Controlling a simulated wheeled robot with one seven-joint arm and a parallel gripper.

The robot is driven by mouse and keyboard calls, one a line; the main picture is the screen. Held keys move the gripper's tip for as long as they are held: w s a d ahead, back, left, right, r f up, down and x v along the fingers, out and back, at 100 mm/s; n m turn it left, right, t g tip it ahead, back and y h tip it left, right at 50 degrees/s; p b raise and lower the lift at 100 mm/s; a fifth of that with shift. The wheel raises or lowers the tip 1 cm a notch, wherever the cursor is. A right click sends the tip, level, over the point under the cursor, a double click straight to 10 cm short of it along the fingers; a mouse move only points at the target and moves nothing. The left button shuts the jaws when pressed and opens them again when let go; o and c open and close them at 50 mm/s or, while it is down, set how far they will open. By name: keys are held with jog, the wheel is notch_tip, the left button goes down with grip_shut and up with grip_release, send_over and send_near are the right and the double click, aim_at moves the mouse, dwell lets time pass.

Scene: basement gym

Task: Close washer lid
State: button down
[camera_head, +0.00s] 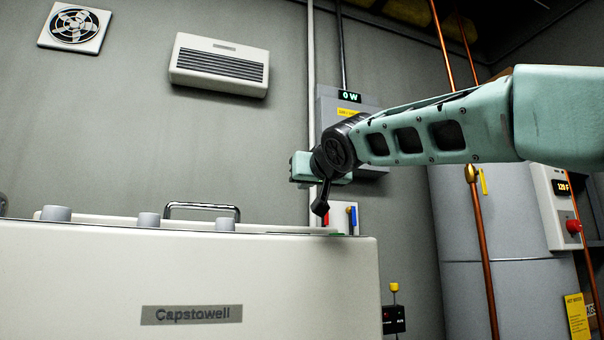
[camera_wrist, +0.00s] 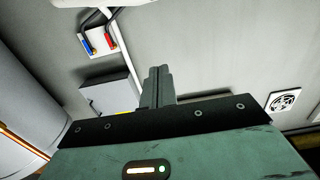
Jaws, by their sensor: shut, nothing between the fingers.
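The white washer (camera_head: 190,275), labelled "Capstowell", stands at the lower left in the head view. A curved metal handle (camera_head: 202,207) and a thin pale strip (camera_head: 275,229), apparently the lid, show just above its front top edge. The washer's top face is hidden, so I cannot tell the lid's angle. My gripper (camera_head: 321,207) is shut and empty, pointing down near the washer's right rear corner. Contact is unclear. In the wrist view, my closed fingers (camera_wrist: 157,85) point toward a white edge at the top, probably the washer.
Knobs (camera_head: 147,221) stand along the washer's top front. Red and blue valves (camera_head: 352,219) are on the wall behind my gripper. A grey electrical box (camera_head: 345,110) is on the wall behind my arm. A grey tank (camera_head: 460,250) and copper pipes (camera_head: 482,250) stand at right.

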jog(key=s+b, duration=0.1)
jog(key=s, duration=0.1)
jog(key=s+d+f+b, duration=0.1)
jog(key=s+b, duration=0.1)
jog(key=s, duration=0.1)
jog(key=s+d+f+b, duration=0.1)
jog(key=s, duration=0.1)
jog(key=shift+s+f, duration=0.15)
jog(key=shift+s, duration=0.15)
jog(key=shift+b+v, duration=0.4)
jog(key=shift+v, duration=0.35)
jog(key=shift+f, duration=0.15)
